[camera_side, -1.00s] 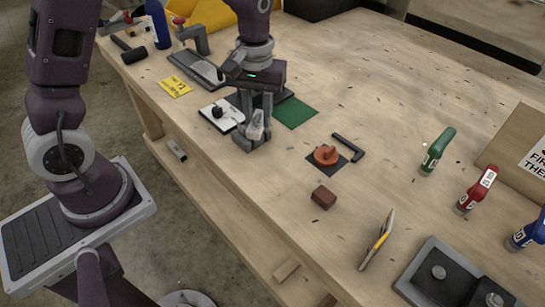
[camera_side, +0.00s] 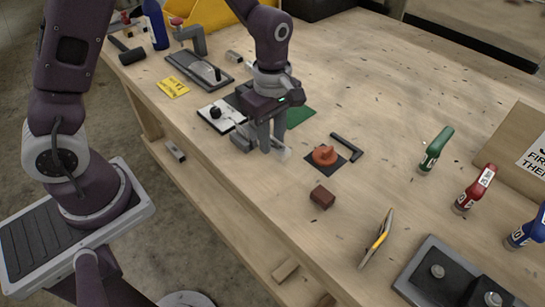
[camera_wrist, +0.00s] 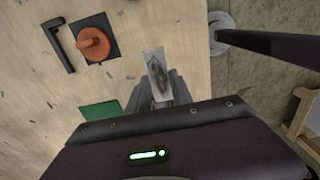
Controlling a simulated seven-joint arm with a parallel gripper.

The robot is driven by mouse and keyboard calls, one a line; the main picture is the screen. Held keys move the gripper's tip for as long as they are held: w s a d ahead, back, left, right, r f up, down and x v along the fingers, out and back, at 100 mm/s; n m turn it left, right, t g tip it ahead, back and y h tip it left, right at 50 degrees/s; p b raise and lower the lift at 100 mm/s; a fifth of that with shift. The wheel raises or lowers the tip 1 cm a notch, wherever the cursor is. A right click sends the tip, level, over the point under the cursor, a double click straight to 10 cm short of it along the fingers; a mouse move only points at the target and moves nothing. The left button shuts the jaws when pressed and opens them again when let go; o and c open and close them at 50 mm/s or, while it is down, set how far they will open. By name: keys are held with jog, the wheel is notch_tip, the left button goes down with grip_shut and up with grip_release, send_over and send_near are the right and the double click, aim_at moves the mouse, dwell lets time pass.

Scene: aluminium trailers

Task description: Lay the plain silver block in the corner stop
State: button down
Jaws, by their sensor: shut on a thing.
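My gripper (camera_side: 270,145) is shut on a silver block (camera_side: 284,154), low over the table left of the orange knob. In the wrist view, the block (camera_wrist: 157,72) sticks out past my fingers (camera_wrist: 170,88), and its face shows a dark patch that may be a reflection. I cannot tell whether the block touches the table. A black L-shaped piece (camera_side: 347,146), which looks like the corner stop, lies flat beyond the orange knob. It also shows at the upper left of the wrist view (camera_wrist: 57,45), apart from the block.
The orange knob (camera_side: 325,154) on a black square plate lies between my gripper and the L-shaped piece. A green mat (camera_side: 300,115) lies behind my gripper. A brown block (camera_side: 322,197) lies in front, near the table edge.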

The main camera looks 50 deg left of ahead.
aim_at(272, 164)
notch_tip(272, 164, down, 5)
jog(key=shift+f, duration=0.1)
jog(key=shift+f, duration=0.2)
jog(key=c, duration=1.1)
grip_release()
jog(key=shift+c, duration=0.2)
